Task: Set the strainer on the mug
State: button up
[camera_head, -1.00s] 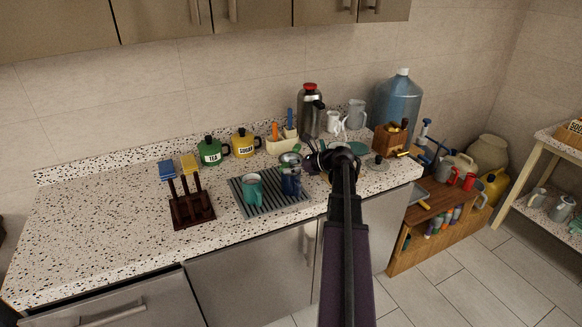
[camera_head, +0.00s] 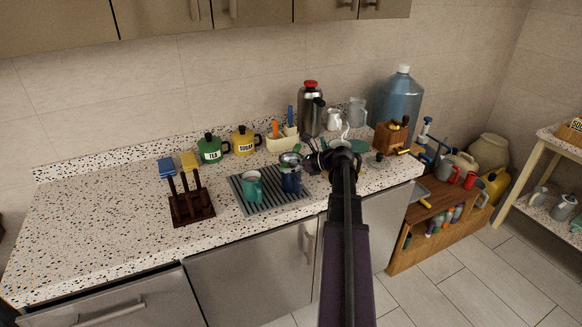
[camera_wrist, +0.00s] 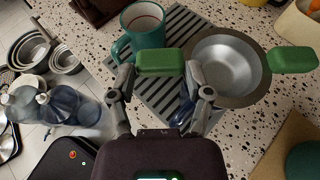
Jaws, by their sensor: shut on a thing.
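The strainer (camera_wrist: 226,66) is a grey metal bowl with a wide rim and two green handles. My gripper (camera_wrist: 162,82) is shut on one green handle (camera_wrist: 160,62). In the head view the strainer (camera_head: 291,159) is held just above or at the dark blue mug (camera_head: 291,181); I cannot tell whether they touch. In the wrist view only a bit of the blue mug (camera_wrist: 182,112) shows behind a finger. A teal mug (camera_head: 253,188) stands beside it on the left, and also shows in the wrist view (camera_wrist: 138,30). My gripper (camera_head: 311,160) is partly hidden by my arm.
Both mugs stand on a grey ribbed mat (camera_head: 267,207). The counter's left part is clear.

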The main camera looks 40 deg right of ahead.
jog(key=shift+f, duration=0.1)
dwell(0.3)
jog(key=shift+f+b, duration=0.85)
jog(key=shift+b, duration=0.15)
jog(key=shift+f+b, duration=0.45)
jog(key=shift+f, duration=0.05)
dwell(1.5)
jog(key=o, duration=1.1)
jog(key=shift+r, duration=0.2)
